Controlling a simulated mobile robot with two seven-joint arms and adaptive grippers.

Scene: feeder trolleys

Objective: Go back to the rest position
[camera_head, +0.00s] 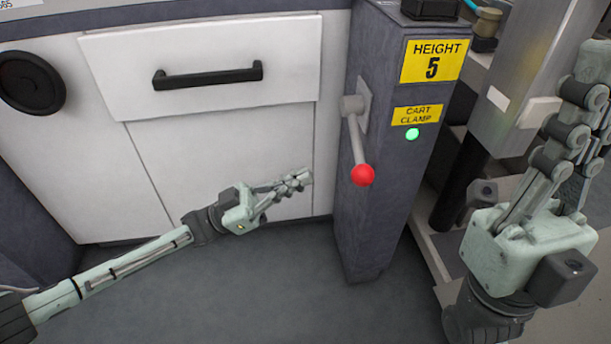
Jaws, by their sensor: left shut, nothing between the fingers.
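My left gripper (304,178) reaches in from the lower left with its fingers closed together and nothing between them. It is in front of the white cabinet, to the left of the red knob (363,174) and apart from it in the picture. The knob is on the end of a grey lever (356,138) that hangs down from the side of a dark grey post (377,215). My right gripper (590,75) stands large at the right edge, fingers pointing up.
The white cabinet (228,135) has a drawer with a black handle (208,75) and a round black disc (31,82) at left. The post bears yellow "HEIGHT 5" (432,61) and "CART CLAMP" (418,115) labels and a lit green lamp (412,134). Grey floor (250,290) is clear below.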

